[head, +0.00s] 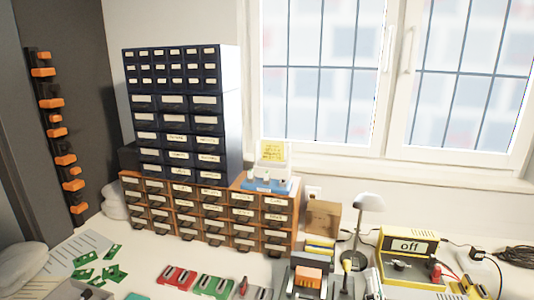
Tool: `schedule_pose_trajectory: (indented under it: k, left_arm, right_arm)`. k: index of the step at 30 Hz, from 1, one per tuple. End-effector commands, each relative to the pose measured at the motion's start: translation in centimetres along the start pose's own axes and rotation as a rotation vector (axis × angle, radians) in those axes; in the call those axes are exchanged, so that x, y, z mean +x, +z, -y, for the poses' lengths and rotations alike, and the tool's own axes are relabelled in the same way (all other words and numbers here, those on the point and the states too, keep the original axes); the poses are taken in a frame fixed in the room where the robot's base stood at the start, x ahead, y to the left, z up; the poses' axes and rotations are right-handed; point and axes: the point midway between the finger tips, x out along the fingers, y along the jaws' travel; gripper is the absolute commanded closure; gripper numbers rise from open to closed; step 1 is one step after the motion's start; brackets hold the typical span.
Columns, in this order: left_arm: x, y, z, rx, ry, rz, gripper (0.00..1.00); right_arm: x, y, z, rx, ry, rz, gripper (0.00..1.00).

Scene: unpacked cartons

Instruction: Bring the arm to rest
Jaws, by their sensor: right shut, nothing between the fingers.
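Only a little of my arm shows, low at the left edge of the head view. My right gripper (88,293) seems to be the small dark part at the bottom edge, beside a pale rounded piece, and most of it is cut off by the frame. It is shut and holds nothing. It is close to several green boards on the bench. I do not see my left gripper.
Green boards (113,274) lie on the white bench. Drawer cabinets (176,130) stand behind. Red and green trays (178,277), an orange block (307,277), a lamp (369,202) and a yellow device marked off (408,246) crowd the front and right.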

Motion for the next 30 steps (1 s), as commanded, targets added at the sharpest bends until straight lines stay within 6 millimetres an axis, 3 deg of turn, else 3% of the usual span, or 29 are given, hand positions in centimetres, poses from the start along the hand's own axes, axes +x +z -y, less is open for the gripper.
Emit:
schedule_pose_trajectory:
  k: [1, 3, 9, 12, 16, 18, 21, 30]
  left_arm:
    - [0.0, 0.0, 0.0, 0.000, 0.000, 0.000, 1.00]
    - [0.0, 0.0, 0.0, 0.000, 0.000, 0.000, 1.00]
    - [0.0, 0.0, 0.0, 0.000, 0.000, 0.000, 1.00]
    - [0.0, 0.0, 0.0, 0.000, 0.000, 0.001, 1.00]
    - [0.0, 0.0, 0.0, 0.000, 0.000, 0.001, 1.00]
    - [0.0, 0.1, 0.0, 0.000, 0.000, 0.001, 1.00]
    - [0.0, 0.0, 0.0, 0.000, 0.000, 0.001, 1.00]
    - [0.0, 0.0, 0.0, 0.000, 0.000, 0.000, 1.00]
  right_arm:
    - [-2.0, 3.1, -0.5, -0.086, -0.016, 0.119, 1.00]
    - [-4.8, 7.0, -1.3, -0.196, -0.036, 0.272, 1.00]
    - [-14.7, 15.4, -5.7, -0.472, -0.061, 0.675, 1.00]
    - [-19.8, 17.7, -8.3, -0.589, -0.060, 0.845, 1.00]
    - [-25.2, 19.1, -11.3, -0.704, -0.053, 1.011, 1.00]
    - [-27.0, 19.4, -12.4, -0.744, -0.049, 1.067, 1.00]
    - [-28.3, 19.5, -13.1, -0.777, -0.047, 1.107, 1.00]
    - [-28.5, 19.5, -13.3, -0.784, -0.046, 1.116, 1.00]
